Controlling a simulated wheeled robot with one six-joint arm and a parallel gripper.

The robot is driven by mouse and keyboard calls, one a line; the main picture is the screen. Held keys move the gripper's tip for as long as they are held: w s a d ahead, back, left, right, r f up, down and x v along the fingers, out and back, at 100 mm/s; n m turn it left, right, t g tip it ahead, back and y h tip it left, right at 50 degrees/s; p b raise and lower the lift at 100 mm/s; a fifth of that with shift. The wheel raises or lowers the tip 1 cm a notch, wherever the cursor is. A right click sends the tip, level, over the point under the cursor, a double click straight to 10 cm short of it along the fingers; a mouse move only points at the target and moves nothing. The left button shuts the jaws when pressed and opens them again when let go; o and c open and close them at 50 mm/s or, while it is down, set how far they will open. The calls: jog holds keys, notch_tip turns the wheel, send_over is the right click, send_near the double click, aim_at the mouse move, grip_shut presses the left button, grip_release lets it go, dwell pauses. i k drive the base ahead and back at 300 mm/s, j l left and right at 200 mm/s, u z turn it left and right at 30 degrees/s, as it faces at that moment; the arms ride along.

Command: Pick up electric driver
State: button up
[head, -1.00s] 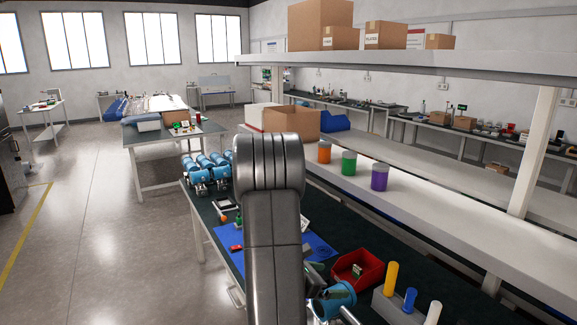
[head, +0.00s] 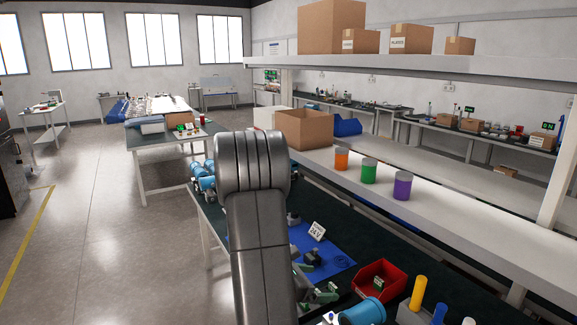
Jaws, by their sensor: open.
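My arm stands in the middle of the head view, and my gripper at its end does not show. I cannot make out the electric driver for certain. A small dark tool-like object (head: 312,258) lies on the blue mat (head: 337,263), just right of my arm. Green and grey parts (head: 322,295) lie nearer, on the dark bench top beside my arm. My arm hides part of the bench and mat.
A red bin (head: 381,284) and a blue transmitter body (head: 362,312) are on the bench at right. A yellow handle (head: 418,292) stands upright beside them. Orange, green (head: 369,170) and purple jars stand on the white shelf. Open floor (head: 110,240) lies to the left.

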aim_at(421, 280)
jog(key=i+j, duration=0.2)
jog(key=j, duration=0.15)
jog(key=i+j, duration=0.15)
jog(key=j, duration=0.2)
jog(key=i+j, duration=0.2)
jog(key=j, duration=0.15)
jog(key=i+j, duration=0.2)
jog(key=j, duration=0.2)
jog(key=z, duration=1.9)
jog(key=k+l, duration=0.1)
jog(key=l+z, duration=0.05)
jog(key=l, duration=0.05)
